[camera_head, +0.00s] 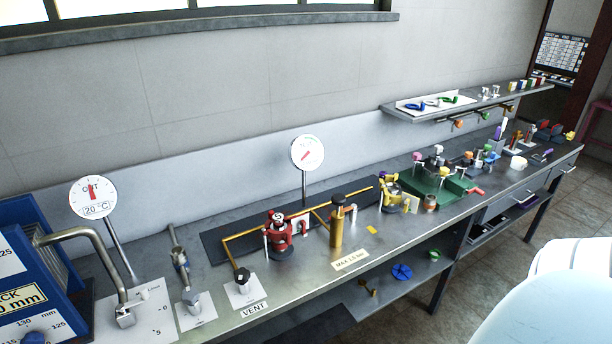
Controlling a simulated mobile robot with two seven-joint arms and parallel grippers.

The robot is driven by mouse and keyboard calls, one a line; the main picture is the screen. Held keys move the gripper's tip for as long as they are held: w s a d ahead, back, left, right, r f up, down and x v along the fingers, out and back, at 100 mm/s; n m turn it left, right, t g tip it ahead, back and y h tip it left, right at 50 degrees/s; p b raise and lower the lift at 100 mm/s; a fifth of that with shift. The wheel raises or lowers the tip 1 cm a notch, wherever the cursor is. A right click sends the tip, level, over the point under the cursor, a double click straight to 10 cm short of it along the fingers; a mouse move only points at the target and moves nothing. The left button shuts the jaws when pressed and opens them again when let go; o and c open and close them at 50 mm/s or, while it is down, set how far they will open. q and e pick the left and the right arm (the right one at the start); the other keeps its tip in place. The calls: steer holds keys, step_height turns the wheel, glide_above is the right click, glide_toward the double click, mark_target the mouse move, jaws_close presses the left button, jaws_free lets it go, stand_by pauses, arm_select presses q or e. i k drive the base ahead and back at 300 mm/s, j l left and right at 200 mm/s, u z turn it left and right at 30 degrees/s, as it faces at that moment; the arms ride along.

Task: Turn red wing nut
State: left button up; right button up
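I cannot single out a red wing nut for certain at this size. A red fitting (279,236) with a dark top stands upright on the steel workbench (400,235), left of a brass cylinder (337,228). A small red part (477,191) sits at the right edge of a green block (432,183) further along the bench. Neither of my grippers is in view. A pale rounded shape at the bottom right may be part of my own body.
A blue box (42,275) and a bent metal pipe (85,236) stand at the left. Two round dials (93,197) (307,153) rise on thin posts. A wall shelf (460,104) holds small coloured parts. Open floor (500,255) lies in front of the bench.

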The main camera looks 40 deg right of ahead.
mark_target(302, 226)
steer(key=z, duration=1.35)
